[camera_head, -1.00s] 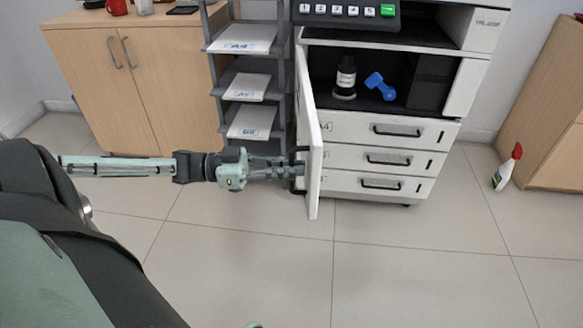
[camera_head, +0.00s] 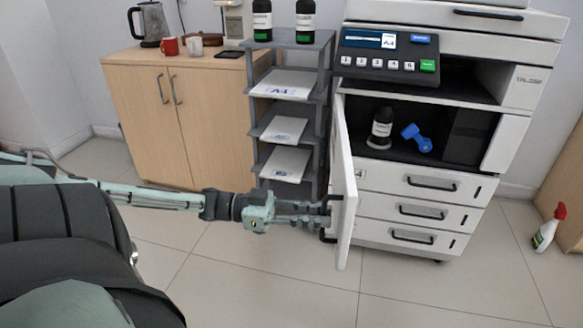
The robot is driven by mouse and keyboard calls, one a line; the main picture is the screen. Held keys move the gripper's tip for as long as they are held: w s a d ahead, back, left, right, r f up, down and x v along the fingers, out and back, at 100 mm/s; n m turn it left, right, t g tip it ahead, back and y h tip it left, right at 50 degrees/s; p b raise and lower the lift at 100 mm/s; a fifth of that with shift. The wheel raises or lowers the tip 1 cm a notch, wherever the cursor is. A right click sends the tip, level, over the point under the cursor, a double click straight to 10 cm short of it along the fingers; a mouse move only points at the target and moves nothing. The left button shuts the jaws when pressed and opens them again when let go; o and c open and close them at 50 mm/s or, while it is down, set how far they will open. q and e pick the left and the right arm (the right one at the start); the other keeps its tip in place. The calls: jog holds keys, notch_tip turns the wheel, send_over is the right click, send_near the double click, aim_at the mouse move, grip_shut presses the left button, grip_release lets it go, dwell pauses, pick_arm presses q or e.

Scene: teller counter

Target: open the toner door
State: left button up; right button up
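The toner door (camera_head: 343,190) of the copier (camera_head: 425,207) stands swung out to the left, seen nearly edge-on. The compartment behind it is exposed and holds a dark toner bottle (camera_head: 380,130) and a blue part (camera_head: 417,138). My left gripper (camera_head: 322,214) is at the door's outer face, with its fingertips at the dark door handle (camera_head: 328,222). Whether the fingers are closed around the handle is too small to tell. My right gripper is not in view.
A grey shelf rack (camera_head: 255,128) with paper stacks and bottles stands left of the copier. A wooden cabinet (camera_head: 150,110) is farther left. A spray bottle (camera_head: 548,228) stands on the floor at right. The floor in front is clear.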

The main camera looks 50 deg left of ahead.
pick_arm(q)
jog(key=v, duration=1)
jog(key=shift+s+a, duration=0.2)
jog(key=shift+s, duration=0.05)
